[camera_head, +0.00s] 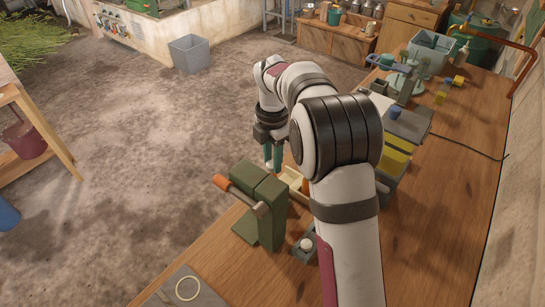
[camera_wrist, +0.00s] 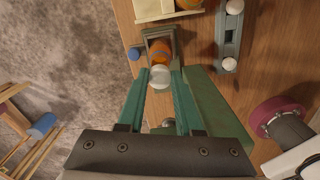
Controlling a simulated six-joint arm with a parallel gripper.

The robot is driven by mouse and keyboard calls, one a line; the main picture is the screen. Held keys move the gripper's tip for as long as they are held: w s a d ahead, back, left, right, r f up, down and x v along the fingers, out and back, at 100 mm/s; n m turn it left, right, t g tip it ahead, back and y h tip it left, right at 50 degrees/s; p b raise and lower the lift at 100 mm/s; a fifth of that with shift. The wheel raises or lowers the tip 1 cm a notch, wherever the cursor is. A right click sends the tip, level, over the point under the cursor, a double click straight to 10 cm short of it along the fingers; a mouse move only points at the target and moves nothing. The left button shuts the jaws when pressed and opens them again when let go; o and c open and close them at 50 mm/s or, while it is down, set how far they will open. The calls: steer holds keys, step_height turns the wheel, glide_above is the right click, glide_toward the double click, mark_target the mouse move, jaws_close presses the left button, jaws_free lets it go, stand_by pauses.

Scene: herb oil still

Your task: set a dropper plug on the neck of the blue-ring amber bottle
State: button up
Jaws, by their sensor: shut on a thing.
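My gripper (camera_wrist: 160,75) has its teal fingers shut on a pale, whitish round piece, seemingly the dropper plug (camera_wrist: 160,79). In the wrist view an amber bottle (camera_wrist: 159,50) shows just beyond the plug, inside a dark rectangular holder (camera_wrist: 160,33). The plug overlaps the bottle's near end in this view. I cannot tell whether they touch, and I cannot make out a blue ring. In the head view my gripper (camera_head: 273,157) points down behind the green stand; the plug and this bottle cannot be made out there.
A green stand (camera_head: 268,208) with an orange handle (camera_head: 238,194) stands close by my gripper. A cream tray (camera_wrist: 150,10) with amber items is beyond the holder. A grey rack (camera_wrist: 228,45) with white round tops lies to the right. A small blue thing (camera_wrist: 134,53) is beside the holder.

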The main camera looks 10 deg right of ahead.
stand_by(0.4)
steer(key=shift+f, duration=0.6)
steer(key=shift+f, duration=0.5)
steer(key=shift+f, duration=0.15)
steer(key=o, duration=1)
steer(key=shift+c, duration=0.5)
steer(key=shift+r, duration=3.5)
